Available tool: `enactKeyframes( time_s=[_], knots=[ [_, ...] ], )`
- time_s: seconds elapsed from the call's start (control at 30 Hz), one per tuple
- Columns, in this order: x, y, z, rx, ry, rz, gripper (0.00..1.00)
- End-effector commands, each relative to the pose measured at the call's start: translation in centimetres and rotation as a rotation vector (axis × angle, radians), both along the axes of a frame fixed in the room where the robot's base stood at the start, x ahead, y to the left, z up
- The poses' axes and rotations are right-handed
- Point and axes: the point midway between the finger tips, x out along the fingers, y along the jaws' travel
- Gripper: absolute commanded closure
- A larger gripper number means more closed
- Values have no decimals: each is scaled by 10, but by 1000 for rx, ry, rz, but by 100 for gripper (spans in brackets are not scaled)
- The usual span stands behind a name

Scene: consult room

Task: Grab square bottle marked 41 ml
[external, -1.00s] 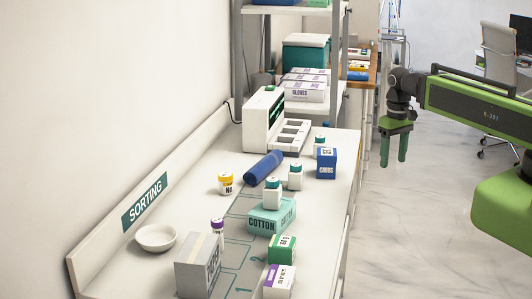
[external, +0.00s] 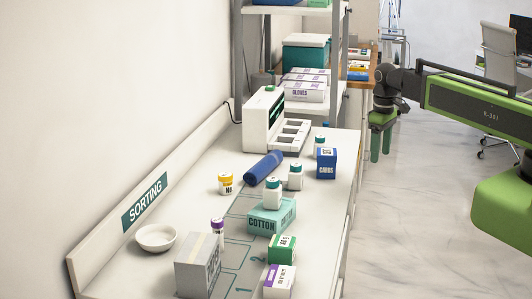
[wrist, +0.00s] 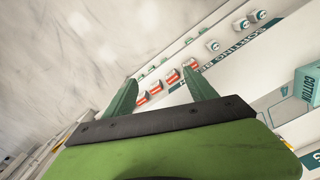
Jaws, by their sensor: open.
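Three white bottles with teal caps show in the external view: one on the teal cotton box (external: 272,196), one on the bench behind it (external: 295,178), and one partly hidden behind the blue cards box (external: 320,145). No 41 ml marking is readable on any of them, so I cannot tell which is the named one. My gripper (external: 380,157) is open and empty, pointing down, to the right of the bench and apart from every bottle. In the wrist view its green fingers (wrist: 158,78) are spread with nothing held between them.
The bench (external: 200,205) also carries a blue roll (external: 263,167), a yellow-capped bottle (external: 226,183), a bowl (external: 156,238), a grey box (external: 198,265) and a white device (external: 264,120). Red-and-white containers (wrist: 172,76) show in the wrist view.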

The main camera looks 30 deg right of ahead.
Motion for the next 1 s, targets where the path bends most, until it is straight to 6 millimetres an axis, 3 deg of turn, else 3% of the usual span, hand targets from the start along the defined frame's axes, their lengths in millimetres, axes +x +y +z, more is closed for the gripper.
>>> enactKeyframes(
  time_s=[0.03, 0.17, 0.3, 0.4, 0.5, 0.6, 0.7, 1.0],
  knots=[
    [29, 1, 6, 0, 0, 51, 35],
    [92, 3, 21, 0, 0, 198, 35],
    [175, 7, 47, 0, 0, 357, 35],
    [228, 11, 67, 0, 0, 436, 35],
    [265, 16, 84, 0, 0, 463, 35],
    [289, 19, 102, 0, 0, 464, 35],
    [285, 22, 110, 0, 0, 466, 35],
    [283, 23, 98, 0, 0, 466, 35]
  ],
)
